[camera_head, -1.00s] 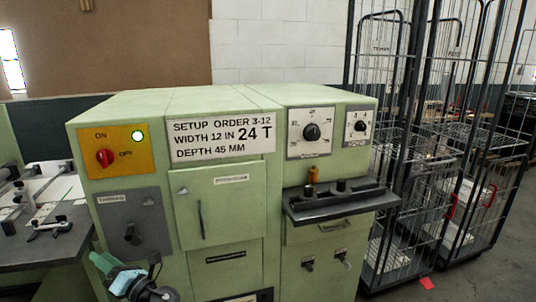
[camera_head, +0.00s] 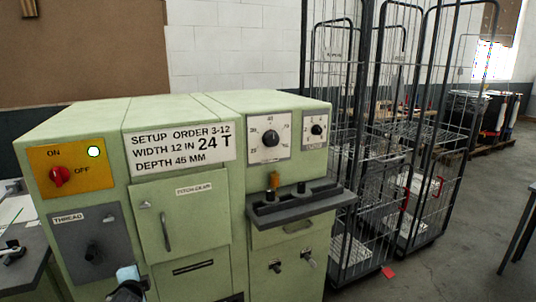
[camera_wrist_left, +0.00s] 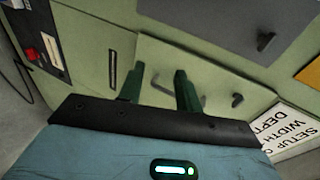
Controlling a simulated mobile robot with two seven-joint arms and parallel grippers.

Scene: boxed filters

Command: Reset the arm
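My left arm (camera_head: 127,288) shows only as a small blue and black part at the bottom edge of the head view, in front of the green machine (camera_head: 190,255). Its fingers are hidden or cut off there. In the left wrist view the two dark green fingers of my left gripper (camera_wrist_left: 160,85) stand apart with nothing between them. Beyond them is the machine's green panel with a small door and dark handle (camera_wrist_left: 238,100); I see no clear contact. My right gripper is in neither view.
The machine carries a sign (camera_head: 180,148), a red switch on a yellow plate (camera_head: 70,170), dials (camera_head: 270,138) and a projecting dark shelf (camera_head: 295,205). Wire cage carts (camera_head: 395,150) stand to its right. Open floor (camera_head: 445,275) lies at the lower right.

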